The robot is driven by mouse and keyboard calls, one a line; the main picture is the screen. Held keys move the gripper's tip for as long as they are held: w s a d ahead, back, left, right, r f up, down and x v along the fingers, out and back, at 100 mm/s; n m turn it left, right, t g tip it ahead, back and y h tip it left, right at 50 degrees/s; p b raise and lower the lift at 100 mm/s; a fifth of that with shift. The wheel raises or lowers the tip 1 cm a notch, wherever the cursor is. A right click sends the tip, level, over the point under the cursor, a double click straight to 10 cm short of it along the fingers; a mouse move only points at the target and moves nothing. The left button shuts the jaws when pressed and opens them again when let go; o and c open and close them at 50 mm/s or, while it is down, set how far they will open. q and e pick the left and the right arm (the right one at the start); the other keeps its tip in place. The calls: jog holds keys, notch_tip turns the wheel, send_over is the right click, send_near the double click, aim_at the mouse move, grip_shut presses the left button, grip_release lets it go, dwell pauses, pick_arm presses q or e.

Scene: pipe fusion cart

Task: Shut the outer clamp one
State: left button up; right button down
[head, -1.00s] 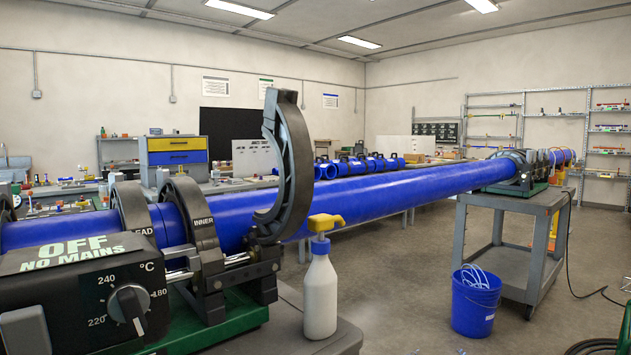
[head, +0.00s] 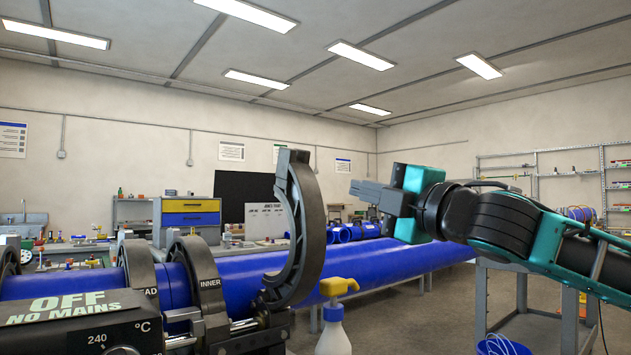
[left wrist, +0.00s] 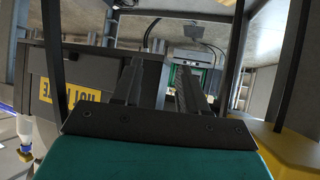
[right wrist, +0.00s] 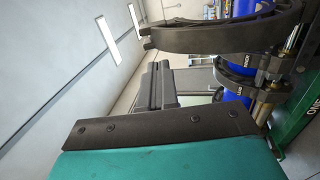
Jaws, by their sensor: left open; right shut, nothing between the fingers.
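The outer clamp (head: 306,215) is a dark curved upper jaw, swung open and standing upright beside the inner clamp (head: 211,285) on the blue pipe (head: 375,268). In the right wrist view the open clamp (right wrist: 225,37) arches beyond the fingers, with the inner clamp's label below it. My right gripper (head: 364,190) is shut and empty, to the right of the open jaw and apart from it. Its fingers also show in the right wrist view (right wrist: 156,84). My left gripper (left wrist: 157,82) is open and empty in the left wrist view; it is outside the head view.
A black heater box (head: 75,325) marked "OFF NO MAINS" sits at the lower left. In the left wrist view, dark frame bars and a box with a yellow label (left wrist: 60,96) are close around the gripper.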

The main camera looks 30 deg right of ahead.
jog(key=r, duration=0.1)
jog(key=p, duration=0.5)
send_near(304, 163)
jog(key=p+x, duration=0.1)
jog(key=x, duration=0.5)
jog(key=shift+d+p, duration=0.1)
jog(key=shift+p, duration=0.25)
pick_arm(q)
jog(key=r, duration=0.1)
jog(key=a+r, duration=0.1)
jog(key=r, duration=0.1)
jog(key=s+r, duration=0.1)
jog(key=shift+a+r, duration=0.15)
pick_arm(e)
jog(key=shift+w, duration=0.4)
pick_arm(q)
jog(key=shift+w+r, duration=0.1)
jog(key=shift+r, duration=0.05)
pick_arm(e)
jog(key=shift+r, duration=0.1)
